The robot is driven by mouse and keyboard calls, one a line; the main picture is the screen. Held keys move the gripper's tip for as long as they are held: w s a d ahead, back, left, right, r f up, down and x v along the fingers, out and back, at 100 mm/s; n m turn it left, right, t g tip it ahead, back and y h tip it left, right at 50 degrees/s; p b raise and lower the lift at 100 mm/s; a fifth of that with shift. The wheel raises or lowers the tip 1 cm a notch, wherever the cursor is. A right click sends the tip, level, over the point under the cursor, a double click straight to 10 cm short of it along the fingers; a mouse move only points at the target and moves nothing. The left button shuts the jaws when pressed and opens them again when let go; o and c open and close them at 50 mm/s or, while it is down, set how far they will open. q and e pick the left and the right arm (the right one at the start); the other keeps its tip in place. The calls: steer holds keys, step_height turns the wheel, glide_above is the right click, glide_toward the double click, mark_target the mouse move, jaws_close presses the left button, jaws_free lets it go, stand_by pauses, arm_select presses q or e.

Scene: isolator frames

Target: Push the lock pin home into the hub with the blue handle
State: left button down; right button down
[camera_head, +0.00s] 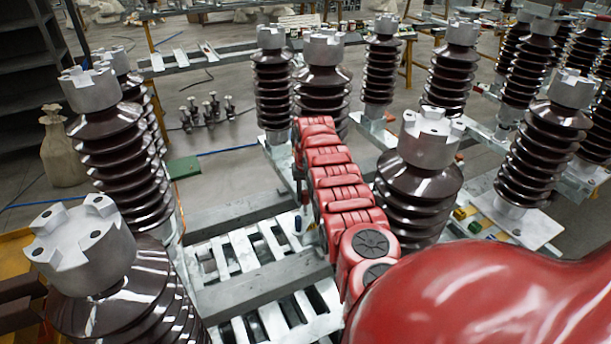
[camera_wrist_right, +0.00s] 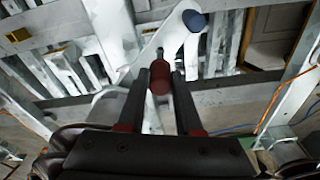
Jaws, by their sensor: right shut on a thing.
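In the right wrist view, my right gripper (camera_wrist_right: 159,80) has its two dark fingers on either side of a red lock pin (camera_wrist_right: 159,77) and is shut on it. The pin points away toward a pale metal hub piece (camera_wrist_right: 158,50). How deep the pin sits in the hub cannot be told. A blue handle knob (camera_wrist_right: 194,20) sits on a pale lever arm just beyond and to the right of the fingertips. In the head view, my right gripper (camera_head: 305,204) is small and partly hidden beside my red arm, close to the blue knob (camera_head: 298,223). My left gripper is not in view.
Tall brown ribbed insulators with grey metal caps (camera_head: 95,240) stand close on both sides of my right arm. A slatted metal frame (camera_head: 240,250) lies below. Other insulators (camera_head: 460,70) stand farther back. Open floor (camera_head: 215,85) shows at the back left.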

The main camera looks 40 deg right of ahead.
mark_target(306, 203)
steer(key=shift+f+b, duration=2.55)
steer(key=shift+f, duration=0.45)
steer(key=c, duration=0.5)
jaws_free()
steer(key=shift+r, duration=0.1)
